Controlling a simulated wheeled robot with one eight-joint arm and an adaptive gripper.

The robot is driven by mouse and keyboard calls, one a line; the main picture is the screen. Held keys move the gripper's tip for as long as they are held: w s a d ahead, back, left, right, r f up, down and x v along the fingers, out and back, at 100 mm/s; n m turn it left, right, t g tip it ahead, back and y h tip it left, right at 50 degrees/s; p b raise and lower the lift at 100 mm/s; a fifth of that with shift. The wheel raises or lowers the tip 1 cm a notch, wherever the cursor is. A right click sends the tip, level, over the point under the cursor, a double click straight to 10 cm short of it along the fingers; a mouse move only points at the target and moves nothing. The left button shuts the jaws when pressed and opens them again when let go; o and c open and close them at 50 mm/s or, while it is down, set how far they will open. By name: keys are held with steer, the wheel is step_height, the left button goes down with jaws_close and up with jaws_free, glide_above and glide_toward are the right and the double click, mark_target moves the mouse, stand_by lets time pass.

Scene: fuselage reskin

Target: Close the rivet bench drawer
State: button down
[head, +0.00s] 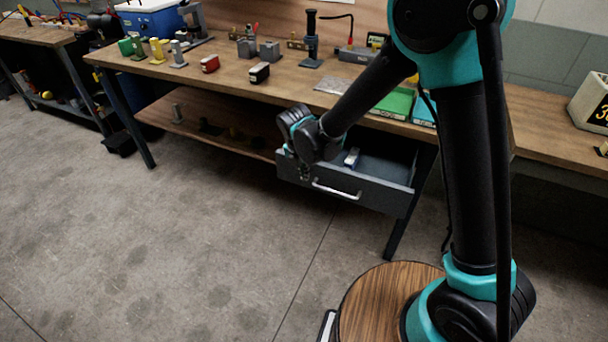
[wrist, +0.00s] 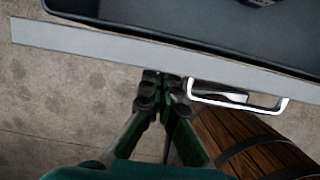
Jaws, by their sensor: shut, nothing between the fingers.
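The rivet bench drawer (head: 385,197) is a grey drawer that stands open under the right part of the wooden bench. Its pale bar handle (head: 336,189) is on the front face. In the wrist view, the drawer front (wrist: 100,46) crosses the picture as a grey band, with the handle (wrist: 240,106) to the right. My gripper (head: 304,174) is shut and empty, at the left part of the drawer front, left of the handle. In the wrist view its fingertips (wrist: 160,77) are close to the front; I cannot tell whether they touch.
A small blue and white item (head: 352,157) lies inside the drawer. The bench top (head: 225,82) holds several tools, blocks and a green box (head: 394,103). A lower shelf (head: 190,115) is left of the drawer.

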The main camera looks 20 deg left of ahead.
steer(key=w, duration=0.6)
steer(key=w+d, duration=0.1)
steer(key=w, duration=1.1)
steer(key=shift+d, duration=0.2)
